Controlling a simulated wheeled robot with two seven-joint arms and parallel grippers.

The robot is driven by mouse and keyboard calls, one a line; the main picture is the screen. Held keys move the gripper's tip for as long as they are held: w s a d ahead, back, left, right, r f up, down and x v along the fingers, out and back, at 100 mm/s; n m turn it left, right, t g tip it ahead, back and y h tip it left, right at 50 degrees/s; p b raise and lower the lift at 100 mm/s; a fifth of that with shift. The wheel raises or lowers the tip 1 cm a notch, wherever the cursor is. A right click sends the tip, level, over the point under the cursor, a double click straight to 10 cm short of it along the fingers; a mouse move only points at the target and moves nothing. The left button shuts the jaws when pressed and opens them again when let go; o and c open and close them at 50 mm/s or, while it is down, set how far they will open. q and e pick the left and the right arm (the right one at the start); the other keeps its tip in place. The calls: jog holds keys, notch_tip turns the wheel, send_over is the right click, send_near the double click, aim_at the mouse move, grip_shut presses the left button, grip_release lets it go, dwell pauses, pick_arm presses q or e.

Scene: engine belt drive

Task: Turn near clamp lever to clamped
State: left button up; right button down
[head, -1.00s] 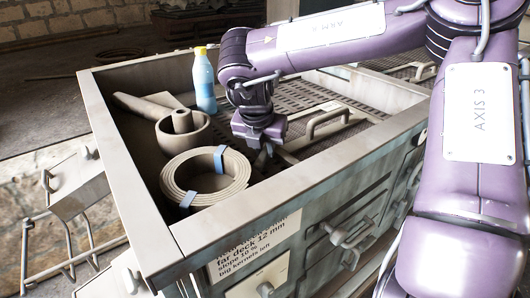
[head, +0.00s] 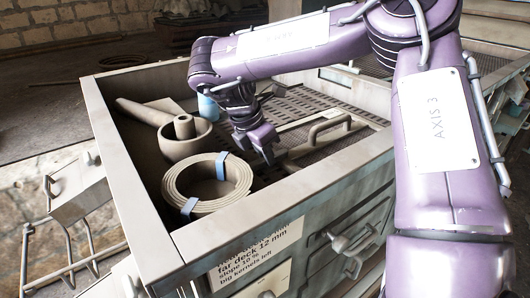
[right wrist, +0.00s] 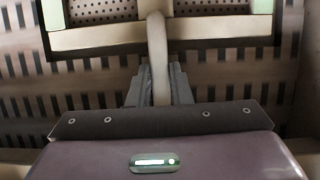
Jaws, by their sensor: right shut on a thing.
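My right gripper (head: 268,155) is inside the open grey box, low over its slotted deck, and points down. In the right wrist view its two grey fingers (right wrist: 158,86) are shut on a pale upright-looking rod. The rod (right wrist: 158,50) runs from between the fingers across the edge of a framed perforated screen; it appears to be the near clamp lever. In the head view my gripper hides most of that lever, so its exact angle cannot be told. My left gripper is not in view.
The box rim (head: 130,160) surrounds the work area. A coiled belt (head: 207,187) with blue ties, a round bowl (head: 186,143) and a partly hidden blue bottle (head: 207,106) stand left of my gripper. A loop handle (head: 323,130) rises at its right.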

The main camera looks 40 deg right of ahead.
aim_at(255, 163)
dwell(0.4)
jog(key=c, duration=1.3)
grip_release()
jog(key=p+v, duration=0.7)
jog(key=p, duration=0.1)
jog(key=shift+r, duration=0.2)
jog(key=shift+a+r+p, duration=0.2)
jog(key=shift+p, duration=0.25)
